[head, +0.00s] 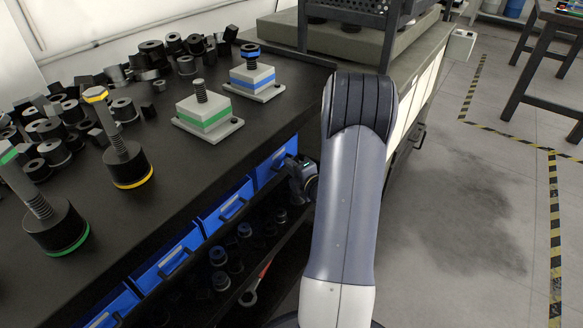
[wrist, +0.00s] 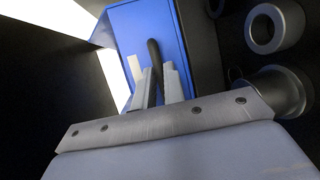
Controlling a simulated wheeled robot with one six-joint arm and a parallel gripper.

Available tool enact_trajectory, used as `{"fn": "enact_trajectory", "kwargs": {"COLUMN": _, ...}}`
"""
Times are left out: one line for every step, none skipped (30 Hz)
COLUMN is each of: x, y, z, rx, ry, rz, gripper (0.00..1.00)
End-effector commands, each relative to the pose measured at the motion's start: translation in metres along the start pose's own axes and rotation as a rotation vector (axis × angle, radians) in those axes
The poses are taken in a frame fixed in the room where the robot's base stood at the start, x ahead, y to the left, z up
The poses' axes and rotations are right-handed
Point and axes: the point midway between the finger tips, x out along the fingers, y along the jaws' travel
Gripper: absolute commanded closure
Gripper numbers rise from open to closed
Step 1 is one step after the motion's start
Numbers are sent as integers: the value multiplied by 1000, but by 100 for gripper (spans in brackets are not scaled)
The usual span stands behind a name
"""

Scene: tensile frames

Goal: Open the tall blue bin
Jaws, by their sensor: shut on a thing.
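The blue bin at the right end of the row under the bench (head: 272,160) is next to my gripper in the head view. Its blue front (wrist: 130,38) fills the upper middle of the wrist view, with a dark, bar-like handle (wrist: 153,52) on it. My gripper (wrist: 156,82) is shut on this handle, with one pale finger on each side. In the head view my wrist is at the bin, but the fingertips are too small to make out. How far the bin is pulled out, if at all, I cannot tell.
More blue bins (head: 225,207) run left along the bench. A lower shelf holds dark cylinders (head: 245,231) and a red-handled wrench (head: 258,285). Black and metal parts stand on the dark benchtop (head: 185,150). The floor (head: 470,220) to the right is clear.

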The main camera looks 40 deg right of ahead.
Motion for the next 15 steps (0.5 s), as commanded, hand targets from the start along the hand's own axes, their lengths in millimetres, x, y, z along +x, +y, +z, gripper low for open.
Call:
{"fn": "enact_trajectory", "kwargs": {"x": 0, "y": 0, "z": 0, "rx": 0, "ry": 0, "rz": -1, "gripper": 100}}
{"fn": "enact_trajectory", "kwargs": {"x": 0, "y": 0, "z": 0, "rx": 0, "ry": 0, "rz": -1, "gripper": 100}}
{"fn": "enact_trajectory", "kwargs": {"x": 0, "y": 0, "z": 0, "rx": 0, "ry": 0, "rz": -1, "gripper": 100}}
{"fn": "enact_trajectory", "kwargs": {"x": 0, "y": 0, "z": 0, "rx": 0, "ry": 0, "rz": -1, "gripper": 100}}
{"fn": "enact_trajectory", "kwargs": {"x": 0, "y": -1, "z": 0, "rx": 0, "ry": 0, "rz": -1, "gripper": 100}}
{"fn": "enact_trajectory", "kwargs": {"x": 0, "y": -1, "z": 0, "rx": 0, "ry": 0, "rz": -1, "gripper": 100}}
{"fn": "enact_trajectory", "kwargs": {"x": 0, "y": -1, "z": 0, "rx": 0, "ry": 0, "rz": -1, "gripper": 100}}
{"fn": "enact_trajectory", "kwargs": {"x": 0, "y": -1, "z": 0, "rx": 0, "ry": 0, "rz": -2, "gripper": 100}}
{"fn": "enact_trajectory", "kwargs": {"x": 0, "y": -1, "z": 0, "rx": 1, "ry": 0, "rz": -2, "gripper": 100}}
{"fn": "enact_trajectory", "kwargs": {"x": 0, "y": -1, "z": 0, "rx": 1, "ry": 0, "rz": -2, "gripper": 100}}
{"fn": "enact_trajectory", "kwargs": {"x": -1, "y": -1, "z": 0, "rx": 1, "ry": 0, "rz": -2, "gripper": 100}}
{"fn": "enact_trajectory", "kwargs": {"x": -2, "y": -1, "z": 1, "rx": 1, "ry": -1, "rz": -2, "gripper": 100}}
{"fn": "enact_trajectory", "kwargs": {"x": -4, "y": -1, "z": 2, "rx": 1, "ry": -1, "rz": -2, "gripper": 100}}
{"fn": "enact_trajectory", "kwargs": {"x": -5, "y": -1, "z": 2, "rx": 2, "ry": -2, "rz": -2, "gripper": 100}}
{"fn": "enact_trajectory", "kwargs": {"x": -8, "y": -2, "z": 4, "rx": 2, "ry": -2, "rz": -2, "gripper": 100}}
